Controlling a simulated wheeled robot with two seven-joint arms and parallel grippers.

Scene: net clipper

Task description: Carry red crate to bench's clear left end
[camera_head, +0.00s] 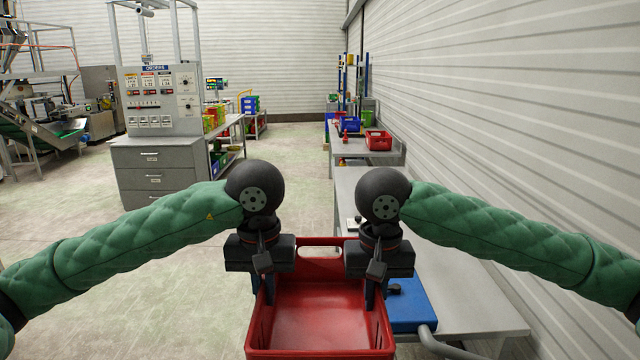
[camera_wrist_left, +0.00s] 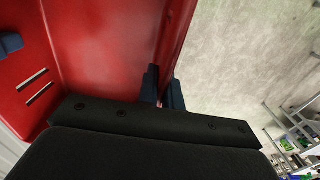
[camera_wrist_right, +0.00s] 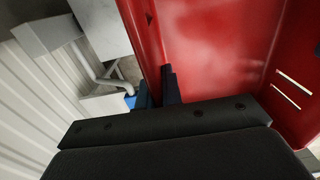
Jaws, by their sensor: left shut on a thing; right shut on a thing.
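The red crate (camera_head: 318,318) hangs between my two grippers in the head view, and its inside looks empty. My left gripper (camera_head: 262,285) is shut on its left wall. In the left wrist view the fingers (camera_wrist_left: 160,90) straddle the wall of the crate (camera_wrist_left: 100,50). My right gripper (camera_head: 372,290) is shut on the right wall. In the right wrist view its fingers (camera_wrist_right: 158,88) pinch the wall of the crate (camera_wrist_right: 215,45). The grey bench (camera_head: 465,290) stands to the right of the crate and runs away along the wall.
A blue object (camera_head: 412,308) with a grey handle lies on the bench beside the crate. Farther along stands another bench with a small red bin (camera_head: 378,140). A grey drawer cabinet (camera_head: 155,172) stands at the left. The floor between is clear.

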